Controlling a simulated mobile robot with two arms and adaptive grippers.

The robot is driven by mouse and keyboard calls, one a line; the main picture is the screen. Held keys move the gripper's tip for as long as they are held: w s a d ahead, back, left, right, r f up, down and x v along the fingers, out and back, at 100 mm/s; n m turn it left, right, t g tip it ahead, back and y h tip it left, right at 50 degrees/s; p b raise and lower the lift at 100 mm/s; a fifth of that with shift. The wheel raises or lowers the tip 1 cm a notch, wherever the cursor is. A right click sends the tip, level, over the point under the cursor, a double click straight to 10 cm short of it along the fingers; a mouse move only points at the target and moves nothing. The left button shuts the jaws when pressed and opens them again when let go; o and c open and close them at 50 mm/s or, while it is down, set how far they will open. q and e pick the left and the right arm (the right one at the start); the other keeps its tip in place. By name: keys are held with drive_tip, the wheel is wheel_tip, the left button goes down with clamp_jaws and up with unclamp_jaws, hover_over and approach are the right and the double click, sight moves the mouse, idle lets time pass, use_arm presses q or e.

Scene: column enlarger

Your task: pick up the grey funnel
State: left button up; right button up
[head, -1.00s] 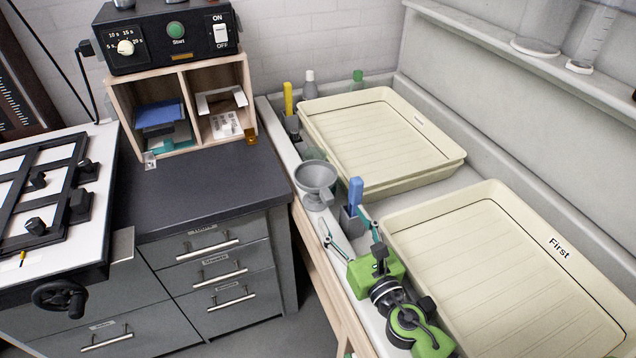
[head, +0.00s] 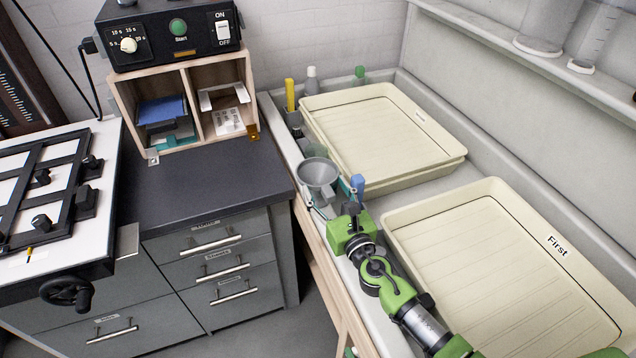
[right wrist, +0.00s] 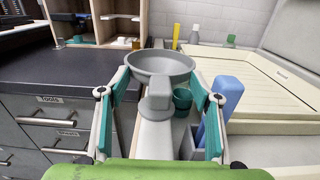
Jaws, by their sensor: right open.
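The grey funnel (head: 318,174) stands mouth up near the left edge of the sink bench in the head view. My right gripper (head: 331,203) is open and close in front of the funnel. In the right wrist view its teal fingers (right wrist: 160,100) stand on either side of the handle tab, apart from it. My left gripper is not in view.
A blue-handled tool (right wrist: 226,100) in a grey holder stands close by the right finger. A teal cup (right wrist: 182,101) sits behind the funnel's tab. Cream trays (head: 385,140) and (head: 500,270) one marked First fill the bench to the right. A dark counter (head: 205,185) lies left.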

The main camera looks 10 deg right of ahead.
drive_tip(key=shift+s, duration=0.1)
drive_tip(key=c, duration=1)
drive_tip(key=shift+s+d+r, duration=0.15)
drive_tip(key=shift+s+r, duration=0.1)
drive_tip(key=shift+r, duration=0.1)
drive_tip(key=c, duration=0.6)
drive_tip(key=shift+w, duration=0.1)
clamp_jaws()
drive_tip(key=shift+w, duration=0.15)
